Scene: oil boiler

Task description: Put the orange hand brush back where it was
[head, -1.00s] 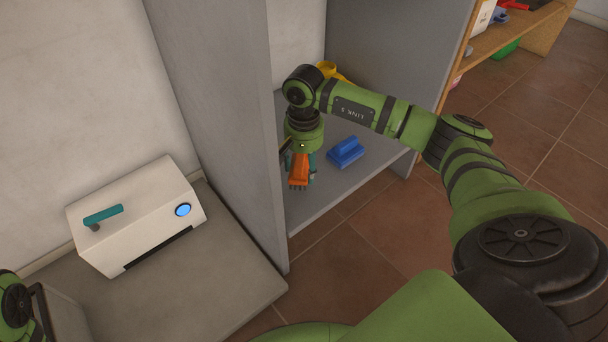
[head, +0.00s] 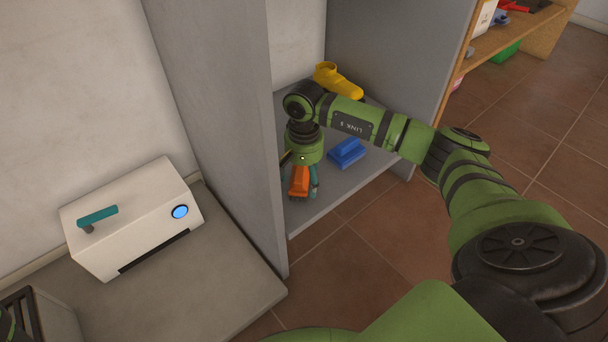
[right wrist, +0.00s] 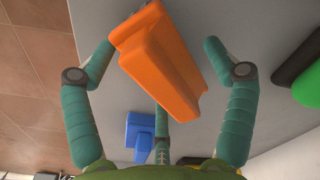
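The orange hand brush (head: 299,184) is on the grey shelf (head: 300,216) of the cabinet, near its front left. It also shows in the right wrist view (right wrist: 158,60), lying at a slant between the fingers. My right gripper (head: 300,180) is above it, pointing down, with its teal fingers spread around the brush. In the right wrist view the right finger stands clear of the brush; the left fingertip is close beside it, and contact is unclear. My left gripper is out of view.
A blue brush (head: 347,152) lies to the right on the same shelf, with a yellow boot (head: 337,80) behind. The cabinet's left wall (head: 225,110) stands close to my right gripper. A white box (head: 132,218) with a teal handle sits left on a grey slab.

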